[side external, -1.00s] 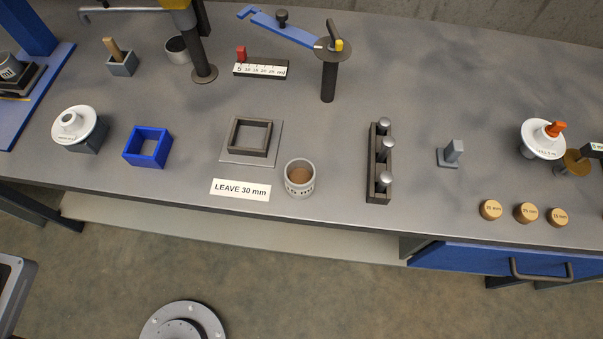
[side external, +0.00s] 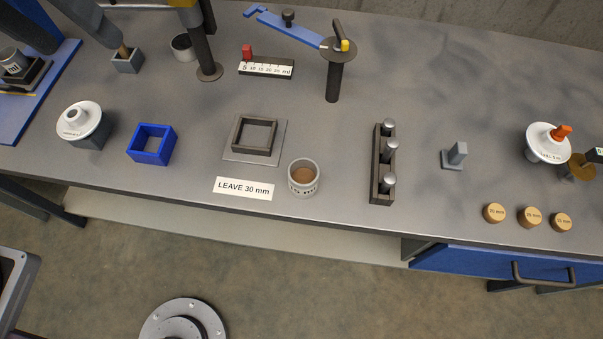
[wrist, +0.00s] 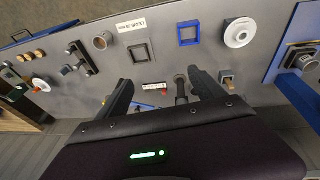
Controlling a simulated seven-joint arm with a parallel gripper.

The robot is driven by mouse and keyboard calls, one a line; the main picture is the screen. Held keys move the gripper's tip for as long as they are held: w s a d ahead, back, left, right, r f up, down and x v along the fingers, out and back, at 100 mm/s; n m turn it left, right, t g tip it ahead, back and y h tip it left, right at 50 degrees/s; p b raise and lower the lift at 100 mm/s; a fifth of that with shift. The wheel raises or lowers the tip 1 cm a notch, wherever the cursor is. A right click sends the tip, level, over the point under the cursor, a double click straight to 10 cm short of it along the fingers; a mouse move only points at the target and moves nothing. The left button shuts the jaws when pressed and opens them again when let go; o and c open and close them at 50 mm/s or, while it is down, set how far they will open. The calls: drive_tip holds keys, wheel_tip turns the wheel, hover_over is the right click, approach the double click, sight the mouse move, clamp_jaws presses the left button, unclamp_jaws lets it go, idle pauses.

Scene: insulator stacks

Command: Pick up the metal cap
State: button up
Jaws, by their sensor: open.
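I cannot tell for sure which thing is the metal cap. A grey, open-topped metal cup (side external: 183,47) stands at the back left, beside a dark post. Another dark metal piece (side external: 14,62) sits on the blue-based fixture at the far left; it also shows at the right of the wrist view (wrist: 306,62). In the side view my fingertips are not clear.
A grey block with a wooden handle (side external: 127,62), the dark post (side external: 204,55) and a blue-armed stand (side external: 334,75) are upright obstacles. The back right is clear.

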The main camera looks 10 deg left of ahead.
drive_tip(key=w+d+f+g, duration=0.1)
drive_tip(key=w+d+f, duration=0.1)
drive_tip(key=d+f, duration=0.4)
drive_tip(key=w+d+f+g, duration=0.1)
drive_tip(key=w+d+f, duration=0.2)
drive_tip(key=d, duration=0.4)
drive_tip(key=y, duration=0.1)
approach(303, 179)
drive_tip(key=shift+w+a+f+g, duration=0.15)
drive_tip(key=shift+a+f+g, duration=0.1)
drive_tip(key=shift+g, duration=0.15)
drive_tip(key=f, duration=0.7)
drive_tip(key=shift+w+d, duration=0.25)
drive_tip(key=shift+d, duration=0.15)
clamp_jaws()
